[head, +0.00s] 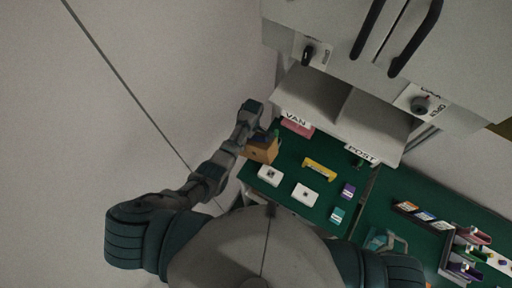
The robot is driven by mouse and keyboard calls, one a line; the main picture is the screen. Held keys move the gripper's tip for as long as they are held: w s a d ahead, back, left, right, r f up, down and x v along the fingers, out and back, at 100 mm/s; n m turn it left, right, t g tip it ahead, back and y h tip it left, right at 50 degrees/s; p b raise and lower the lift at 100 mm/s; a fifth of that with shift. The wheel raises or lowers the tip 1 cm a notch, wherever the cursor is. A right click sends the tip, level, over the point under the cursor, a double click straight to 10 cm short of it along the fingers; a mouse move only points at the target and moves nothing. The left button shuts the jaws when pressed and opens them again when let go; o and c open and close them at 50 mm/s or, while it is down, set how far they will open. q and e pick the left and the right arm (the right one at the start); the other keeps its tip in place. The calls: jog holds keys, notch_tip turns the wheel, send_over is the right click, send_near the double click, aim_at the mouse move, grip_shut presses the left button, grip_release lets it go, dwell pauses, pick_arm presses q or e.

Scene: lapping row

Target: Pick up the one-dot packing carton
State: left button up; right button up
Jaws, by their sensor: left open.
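A brown-orange carton (262,152) stands at the left end of the green bench, with a small dark mark on its near face that may be its dot. My left gripper (272,137) is at the carton's top and far side, open. The fingers are small and dark here, and I cannot tell whether they touch the carton. The arm hides part of the carton's upper left. My right gripper does not show; only my right upper arm appears at the bottom.
Two white boxes (305,194) (270,175), a yellow block (319,169) and small purple (347,190) and teal (338,215) packs lie nearby. Cubbies labelled VAN (296,120) and POST (361,153) overhang the bench's back.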

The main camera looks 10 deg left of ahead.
pick_arm(q)
jog(key=shift+f, duration=0.15)
dwell(0.3)
jog(key=c, duration=0.9)
jog(key=shift+s+f, duration=0.1)
jog(key=shift+c, duration=0.6)
jog(key=shift+a+r, duration=0.15)
jog(key=shift+r, duration=0.1)
